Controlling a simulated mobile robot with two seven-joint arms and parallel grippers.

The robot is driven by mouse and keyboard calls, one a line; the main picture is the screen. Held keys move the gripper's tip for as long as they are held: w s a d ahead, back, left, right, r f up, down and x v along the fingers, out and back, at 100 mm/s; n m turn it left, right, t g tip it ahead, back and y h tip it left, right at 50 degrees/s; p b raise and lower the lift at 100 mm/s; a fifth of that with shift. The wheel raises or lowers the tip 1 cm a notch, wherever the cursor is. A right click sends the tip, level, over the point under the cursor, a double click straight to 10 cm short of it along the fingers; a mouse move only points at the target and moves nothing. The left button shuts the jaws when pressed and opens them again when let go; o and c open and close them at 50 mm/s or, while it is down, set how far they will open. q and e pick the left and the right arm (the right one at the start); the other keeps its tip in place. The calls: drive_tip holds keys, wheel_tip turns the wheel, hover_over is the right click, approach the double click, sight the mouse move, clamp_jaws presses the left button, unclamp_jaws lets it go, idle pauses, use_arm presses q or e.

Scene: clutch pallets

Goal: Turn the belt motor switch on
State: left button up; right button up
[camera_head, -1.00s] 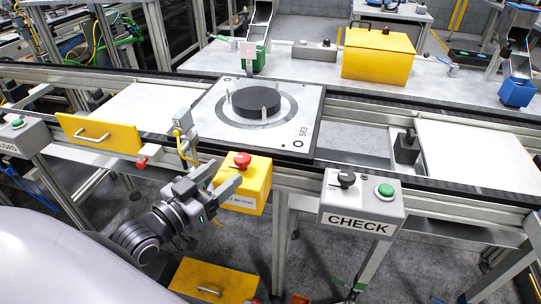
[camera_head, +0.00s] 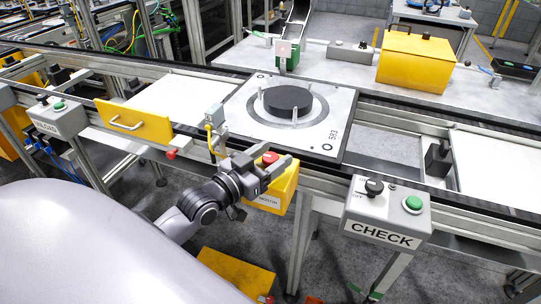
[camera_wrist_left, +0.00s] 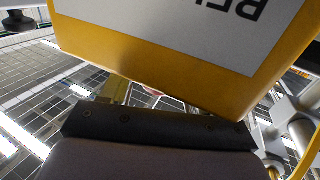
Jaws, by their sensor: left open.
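The belt motor box is a yellow box (camera_head: 281,190) with a red mushroom button (camera_head: 270,158) on top and a white label on its front, partly hidden by my gripper. It hangs at the front of the conveyor frame. My left gripper (camera_head: 268,169) is open at the box's near left side, its fingers around button height; I cannot tell whether they touch it. In the left wrist view the yellow box (camera_wrist_left: 85,40) fills the top, close up, its label upside down. My right gripper is not in view.
A grey CHECK box (camera_head: 388,212) with a black knob and green button stands to the right. A grey bracket (camera_head: 214,116) with a yellow cable is just left of the motor box. A pallet (camera_head: 325,115) with a black disc lies on the conveyor behind.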

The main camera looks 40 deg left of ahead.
use_arm(q)
drive_tip(key=c, duration=0.9)
